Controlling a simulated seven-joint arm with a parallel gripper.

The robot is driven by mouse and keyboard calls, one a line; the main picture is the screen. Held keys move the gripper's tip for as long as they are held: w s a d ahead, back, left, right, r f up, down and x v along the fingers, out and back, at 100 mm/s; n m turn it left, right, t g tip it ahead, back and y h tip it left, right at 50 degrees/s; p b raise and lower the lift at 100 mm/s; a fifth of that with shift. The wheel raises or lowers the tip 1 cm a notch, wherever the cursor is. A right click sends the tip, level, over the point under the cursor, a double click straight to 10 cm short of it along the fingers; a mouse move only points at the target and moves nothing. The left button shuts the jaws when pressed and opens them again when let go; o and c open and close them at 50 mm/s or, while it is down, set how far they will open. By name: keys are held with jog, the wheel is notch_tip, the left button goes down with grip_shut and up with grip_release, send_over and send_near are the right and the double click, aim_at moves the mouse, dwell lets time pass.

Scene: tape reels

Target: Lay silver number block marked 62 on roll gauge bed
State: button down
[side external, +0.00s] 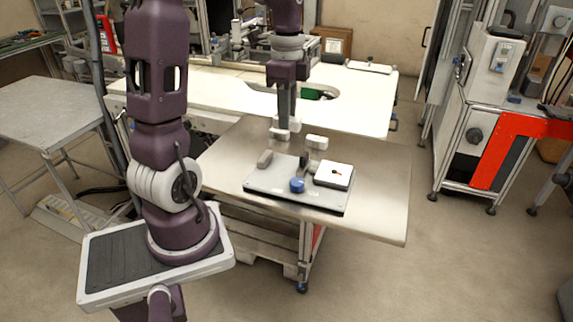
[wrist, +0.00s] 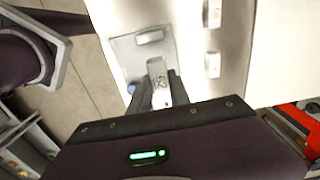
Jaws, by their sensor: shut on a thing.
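The number block (wrist: 157,70), pale silver with a dark 62 on it, is between my fingers in the wrist view. My gripper (wrist: 160,92) is shut on it, and the fingers hide part of its sides. In the side external view my gripper (side external: 284,122) points down above the back of the gauge; pale blocks overlap near its tips, so the held one is hard to single out. The roll gauge bed (side external: 270,187) is a grey plate on the table, and it also shows in the wrist view (wrist: 125,50). The held block appears above it, apart from it.
The bed carries a blue knob (side external: 297,185), a white square unit (side external: 334,174), a dark upright and a grey bar (side external: 265,158). Two pale blocks (wrist: 212,12) (wrist: 212,65) lie beside the bed. The metal table (side external: 380,190) is bare on the right.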

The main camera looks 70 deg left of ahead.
aim_at(284, 167)
jog(key=f, duration=0.6)
jog(key=s+f, duration=0.1)
jog(key=f, duration=0.3)
jog(key=shift+d+f, duration=0.1)
jog(key=shift+d, duration=0.05)
jog(key=c, duration=1.2)
grip_release()
jog(key=shift+f, duration=0.15)
notch_tip(284, 167, up, 11)
jog(key=shift+r, duration=0.15)
jog(key=s+d+r+n+t, duration=0.2)
jog(key=s+d+n, duration=0.2)
jog(key=d, duration=0.5)
jog(key=s+d+r+n+t, duration=0.2)
jog(key=s+d+n+t, duration=0.1)
jog(key=s+d, duration=0.4)
jog(key=d+n, duration=0.1)
jog(key=d, duration=0.2)
jog(key=shift+d+r+n+t, duration=0.25)
jog(key=shift+r+n+t, duration=0.05)
jog(key=shift+r+n, duration=0.1)
